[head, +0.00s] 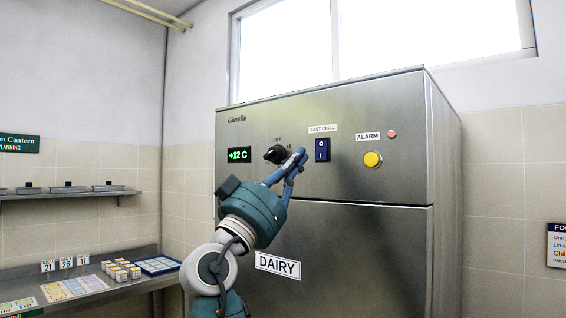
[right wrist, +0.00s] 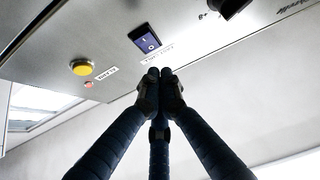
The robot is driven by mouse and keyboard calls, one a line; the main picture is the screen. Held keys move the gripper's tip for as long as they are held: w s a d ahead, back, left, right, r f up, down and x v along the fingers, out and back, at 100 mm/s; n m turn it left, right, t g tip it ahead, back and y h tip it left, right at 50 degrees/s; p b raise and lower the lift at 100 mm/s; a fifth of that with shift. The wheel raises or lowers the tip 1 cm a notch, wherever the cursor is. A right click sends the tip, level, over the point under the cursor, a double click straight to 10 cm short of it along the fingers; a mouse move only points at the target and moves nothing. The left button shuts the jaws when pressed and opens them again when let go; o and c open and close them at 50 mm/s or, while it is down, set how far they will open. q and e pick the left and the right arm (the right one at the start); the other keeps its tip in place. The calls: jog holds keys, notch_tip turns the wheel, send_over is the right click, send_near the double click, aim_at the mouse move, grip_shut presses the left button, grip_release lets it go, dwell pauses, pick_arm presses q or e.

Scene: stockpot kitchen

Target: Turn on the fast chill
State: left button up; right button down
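The fast chill switch (head: 322,150) is a dark blue rocker with white marks on the steel fridge front (head: 350,250), under a FAST CHILL label (head: 323,128). Which half is pressed in I cannot tell. My right gripper (head: 298,157) is in front of the panel, just left of the switch in the head view, with its fingers together and empty. In the right wrist view the switch (right wrist: 145,38) is beyond the shut fingertips (right wrist: 160,76), a little left of them. I see no contact with it. My left gripper is not in view.
A black knob (head: 276,154) is left of my fingertips, beside a +12 C display (head: 239,155). A yellow alarm button (head: 372,159) and red lamp (head: 392,134) are right of the switch. A counter (head: 110,292) with cards and small tubs stands at left.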

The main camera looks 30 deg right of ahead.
aim_at(319, 148)
jog(key=d, duration=0.1)
jog(key=w+d+p, duration=0.1)
jog(key=d, duration=0.1)
jog(key=w+d+p, duration=0.1)
jog(key=shift+d, duration=0.25)
jog(key=shift+a, duration=0.1)
